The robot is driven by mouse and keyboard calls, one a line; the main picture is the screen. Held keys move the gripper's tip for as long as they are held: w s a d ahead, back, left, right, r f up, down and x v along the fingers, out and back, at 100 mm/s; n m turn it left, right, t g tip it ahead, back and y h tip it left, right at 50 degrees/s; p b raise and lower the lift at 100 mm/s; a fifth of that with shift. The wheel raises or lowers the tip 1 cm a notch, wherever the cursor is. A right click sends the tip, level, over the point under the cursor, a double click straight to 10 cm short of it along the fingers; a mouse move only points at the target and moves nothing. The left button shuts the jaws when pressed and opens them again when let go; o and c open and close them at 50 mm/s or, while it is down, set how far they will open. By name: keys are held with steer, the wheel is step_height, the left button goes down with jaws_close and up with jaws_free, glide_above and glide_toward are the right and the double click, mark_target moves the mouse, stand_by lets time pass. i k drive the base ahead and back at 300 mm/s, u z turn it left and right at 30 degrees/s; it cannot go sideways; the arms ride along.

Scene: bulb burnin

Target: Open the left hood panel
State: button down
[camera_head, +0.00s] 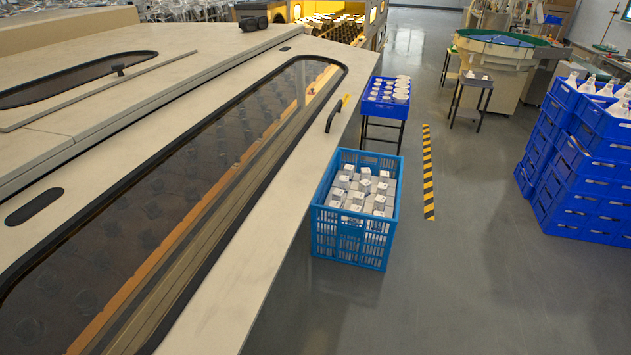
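A large beige hood panel (235,265) with a long dark tinted window (150,205) fills the left and middle of the head view. It lies sloped and looks closed. A black bar handle (334,115) sits near its right edge, beside the window's far end. Another panel (65,130) with a smaller dark window and a small dark knob (118,69) lies further left. I cannot tell from this view which one is the left hood panel. My gripper is not in view.
A blue crate of small white boxes (325,235) stands on the floor right of the hood. Behind it, a blue tray (376,107) rests on a stand. Stacked blue crates (590,190) stand at right. Grey floor (475,260) between them is clear, with a yellow-black stripe (428,170).

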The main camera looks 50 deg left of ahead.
mark_target(216, 314)
steer(key=u, duration=0.35)
steer(key=i, duration=0.65)
steer(key=u, duration=1)
steer(key=i, duration=0.4)
steer(key=u, duration=0.4)
